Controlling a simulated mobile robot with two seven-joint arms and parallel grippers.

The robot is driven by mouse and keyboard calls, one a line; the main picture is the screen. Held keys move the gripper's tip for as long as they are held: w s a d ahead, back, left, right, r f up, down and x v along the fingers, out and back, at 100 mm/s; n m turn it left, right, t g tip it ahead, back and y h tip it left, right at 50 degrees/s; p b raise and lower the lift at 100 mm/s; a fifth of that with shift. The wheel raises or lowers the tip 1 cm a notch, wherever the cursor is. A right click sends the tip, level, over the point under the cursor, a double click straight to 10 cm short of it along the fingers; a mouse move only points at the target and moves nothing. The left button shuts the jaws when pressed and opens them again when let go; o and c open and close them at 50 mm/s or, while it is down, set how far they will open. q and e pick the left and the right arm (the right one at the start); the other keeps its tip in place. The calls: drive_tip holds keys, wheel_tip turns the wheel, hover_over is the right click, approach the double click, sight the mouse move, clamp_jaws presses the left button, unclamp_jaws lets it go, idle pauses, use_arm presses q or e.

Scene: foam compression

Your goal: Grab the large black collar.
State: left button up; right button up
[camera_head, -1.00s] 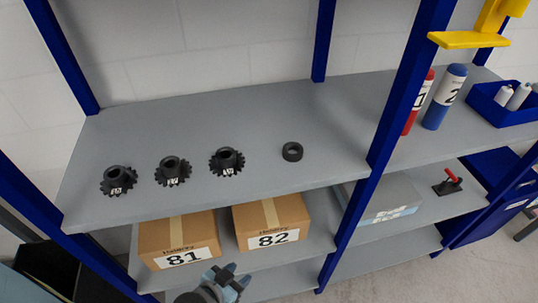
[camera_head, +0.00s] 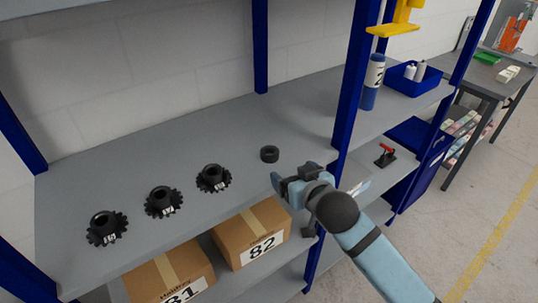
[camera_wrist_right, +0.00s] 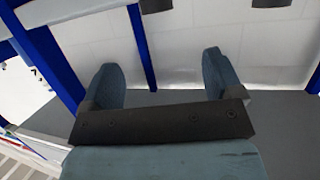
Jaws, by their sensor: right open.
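The black collar (camera_head: 269,154) is a plain ring lying flat on the grey upper shelf (camera_head: 110,165), to the right of a row of black gears. My right gripper (camera_head: 291,177) is at the shelf's front edge, to the right of and nearer than the collar, apart from it. In the right wrist view its two blue-grey fingers (camera_wrist_right: 160,75) are spread wide with nothing between them. The collar cannot be made out there. My left gripper is not in view.
Three black toothed gears stand left of the collar, the nearest being the right gear (camera_head: 213,179). A blue upright post (camera_head: 352,75) rises right of the gripper. Cardboard boxes, one marked 82 (camera_head: 252,232), sit on the shelf below. The shelf around the collar is clear.

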drive_tip(key=p, duration=0.1)
approach(268, 149)
drive_tip(key=shift+w+a, duration=0.4)
drive_tip(key=shift+a, duration=0.1)
drive_tip(key=shift+p+x, duration=0.75)
drive_tip(key=shift+x, duration=2.1)
drive_tip(key=shift+d+f, duration=0.2)
drive_tip(key=shift+d, duration=0.05)
drive_tip(key=c, duration=1)
